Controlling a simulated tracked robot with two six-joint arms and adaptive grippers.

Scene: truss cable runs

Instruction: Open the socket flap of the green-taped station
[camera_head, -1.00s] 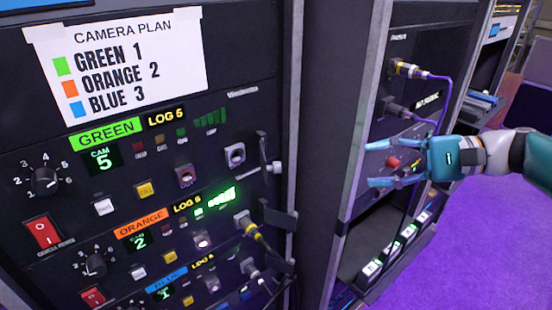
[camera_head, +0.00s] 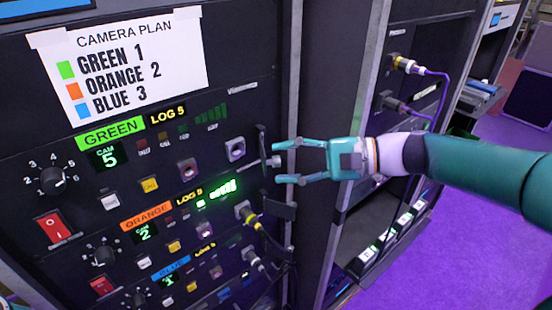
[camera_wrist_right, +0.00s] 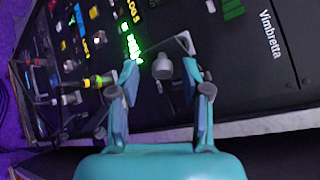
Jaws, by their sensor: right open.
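The green-taped station is the top row of the rack panel, with a green label (camera_head: 110,133) and a display reading CAM 5. Its square metal socket (camera_head: 235,149) shows at the row's right end. Beside it a narrow dark flap (camera_head: 263,140) stands out from the panel, seen nearly edge-on; its exact angle is hard to tell. A grey peg (camera_head: 270,162) sticks out there. My right gripper (camera_head: 277,162) is open, its fingertips above and below the peg's end. In the wrist view the peg's grey knob (camera_wrist_right: 162,67) shows between the fingers, with no clear grip. My left gripper is not in view.
The orange station (camera_head: 146,218) lies below, with a cable plug (camera_head: 243,211) and a dark flap (camera_head: 279,210) just under my right gripper. A rack post (camera_head: 292,80) stands close right. A second rack with a purple cable (camera_head: 437,80) is behind my arm.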

